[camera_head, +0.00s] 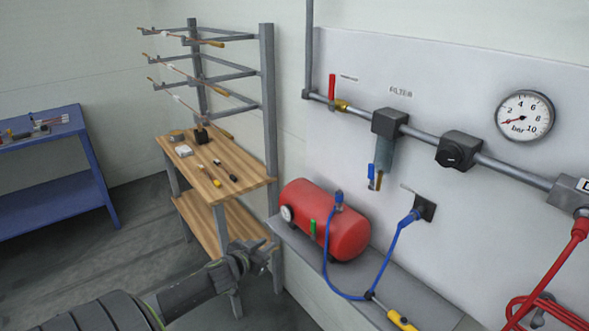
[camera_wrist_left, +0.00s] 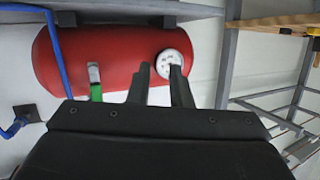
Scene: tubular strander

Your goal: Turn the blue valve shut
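The blue valve (camera_head: 372,175) is a small blue lever on a brass fitting below the filter (camera_head: 385,150) on the wall panel. The lever hangs roughly straight down. My left gripper (camera_head: 264,247) is low and to the left of it, in front of the shelf holding the red tank, well apart from the valve. In the left wrist view the two fingers (camera_wrist_left: 160,68) stand apart with nothing between them, with the red tank (camera_wrist_left: 110,55) beyond. The blue valve is not seen in that view. My right gripper is not in view.
The red tank (camera_head: 325,220) has a gauge, a green handle (camera_head: 313,228) and a blue hose (camera_head: 327,270). A red lever (camera_head: 332,87) sits on the pipe, and a pressure gauge (camera_head: 524,116) hangs right. A wooden bench (camera_head: 225,170) with a rack and a blue table (camera_head: 85,165) stand left.

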